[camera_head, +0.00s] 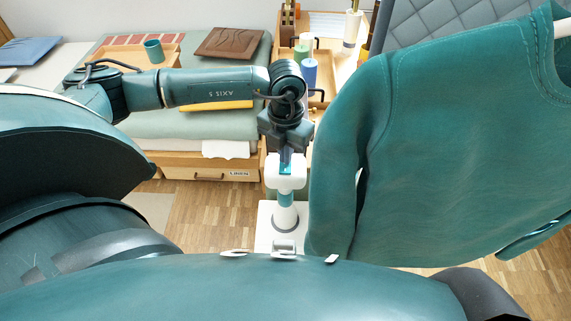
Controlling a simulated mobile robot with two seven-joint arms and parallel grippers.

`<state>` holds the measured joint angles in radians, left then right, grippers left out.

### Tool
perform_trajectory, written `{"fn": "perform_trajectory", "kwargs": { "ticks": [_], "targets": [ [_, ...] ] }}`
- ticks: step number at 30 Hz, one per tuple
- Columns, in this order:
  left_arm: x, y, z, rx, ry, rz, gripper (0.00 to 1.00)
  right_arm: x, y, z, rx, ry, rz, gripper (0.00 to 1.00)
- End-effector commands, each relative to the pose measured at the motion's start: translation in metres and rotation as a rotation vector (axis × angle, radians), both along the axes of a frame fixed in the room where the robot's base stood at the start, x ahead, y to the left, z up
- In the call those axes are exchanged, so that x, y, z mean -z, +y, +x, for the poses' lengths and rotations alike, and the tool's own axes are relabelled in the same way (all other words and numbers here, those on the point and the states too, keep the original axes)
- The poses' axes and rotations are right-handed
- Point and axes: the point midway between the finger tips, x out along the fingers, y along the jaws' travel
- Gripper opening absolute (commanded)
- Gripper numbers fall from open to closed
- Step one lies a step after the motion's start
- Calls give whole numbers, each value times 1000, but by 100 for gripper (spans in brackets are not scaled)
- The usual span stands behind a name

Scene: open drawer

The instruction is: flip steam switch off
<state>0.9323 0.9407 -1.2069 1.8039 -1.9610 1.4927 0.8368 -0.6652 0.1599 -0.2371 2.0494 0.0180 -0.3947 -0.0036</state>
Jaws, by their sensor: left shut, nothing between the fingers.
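A white and teal upright device (287,215), which looks like the garment steamer, stands on a white base in the middle of the view. Its white upper part (272,176) is right below my left gripper (286,161). The left gripper points down, shut and empty, with its fingertips at or just above that upper part. I cannot tell whether they touch it. A small teal piece shows by the fingertips; I cannot make out the steam switch or its position. My right gripper is not in view.
A teal garment (450,150) hangs close on the right, its sleeve beside the device. Behind stand folded cloths, a drawer unit labelled LINEN (205,172), and a wooden shelf with thread spools (308,72). Wooden floor (190,215) is open at left.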

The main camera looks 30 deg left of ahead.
Motion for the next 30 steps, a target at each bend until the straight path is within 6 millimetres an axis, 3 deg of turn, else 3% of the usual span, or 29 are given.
{"fn": "perform_trajectory", "kwargs": {
  "ticks": [24, 30],
  "targets": [
    [-66, 0, 0, 0, -1, 0, 0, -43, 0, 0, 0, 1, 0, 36],
    [-69, 0, 0, 0, -1, 0, 0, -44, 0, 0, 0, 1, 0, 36]
  ]
}}
